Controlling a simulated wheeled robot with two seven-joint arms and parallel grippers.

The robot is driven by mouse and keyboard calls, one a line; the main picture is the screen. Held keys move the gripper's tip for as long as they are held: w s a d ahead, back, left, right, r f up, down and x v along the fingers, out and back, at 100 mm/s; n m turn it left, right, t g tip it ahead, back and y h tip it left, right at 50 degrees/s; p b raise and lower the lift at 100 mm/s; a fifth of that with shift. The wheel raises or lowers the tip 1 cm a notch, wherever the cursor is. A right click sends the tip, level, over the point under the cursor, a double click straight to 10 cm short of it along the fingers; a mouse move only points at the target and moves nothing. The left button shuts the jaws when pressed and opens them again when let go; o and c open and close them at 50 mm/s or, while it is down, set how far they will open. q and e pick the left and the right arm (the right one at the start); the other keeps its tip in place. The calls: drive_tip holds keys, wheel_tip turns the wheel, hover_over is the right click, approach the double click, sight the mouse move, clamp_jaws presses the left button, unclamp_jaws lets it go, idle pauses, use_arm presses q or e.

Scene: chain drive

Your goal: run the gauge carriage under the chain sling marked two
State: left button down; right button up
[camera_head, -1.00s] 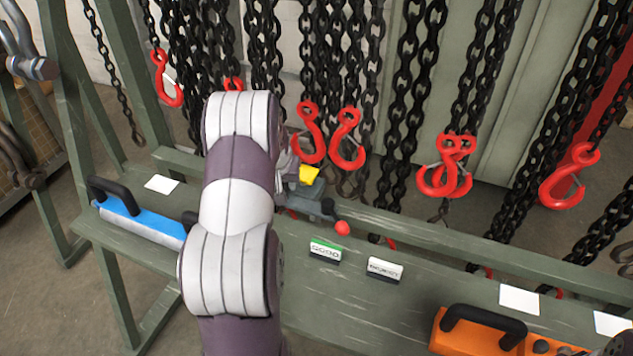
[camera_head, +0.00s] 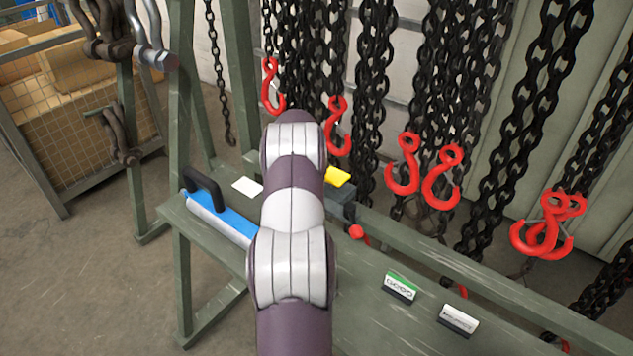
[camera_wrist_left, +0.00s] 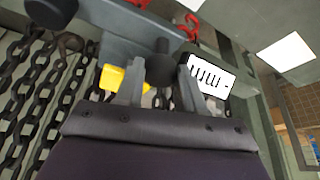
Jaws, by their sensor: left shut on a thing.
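The gauge carriage is a grey block (camera_head: 343,195) with a yellow piece (camera_head: 337,177) and a red ball (camera_head: 356,232), on the bench's back rail, partly behind my left arm. In the left wrist view, my left gripper (camera_wrist_left: 160,88) is shut on the carriage's black knob (camera_wrist_left: 160,68), with the yellow piece (camera_wrist_left: 125,78) beside one finger. Chain slings with red hooks hang behind the rail, including one hook (camera_head: 338,127) just above the carriage and another (camera_head: 272,87) farther left. I cannot read which sling is marked two. My right gripper is not in view.
A blue block with a black handle (camera_head: 220,215) and a white card (camera_head: 247,187) lie at the bench's left end. A green-topped label block (camera_head: 400,287) and a white one (camera_head: 458,320) stand right of the carriage. A plate with black strokes (camera_wrist_left: 210,78) shows in the wrist view.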

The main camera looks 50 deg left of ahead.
use_arm(q)
drive_tip(key=c, duration=0.7)
unclamp_jaws()
drive_tip(key=v, duration=1.2)
drive_tip(key=shift+s+d+r, duration=0.1)
drive_tip(key=shift+s+r, duration=0.05)
drive_tip(key=shift+r, duration=0.15)
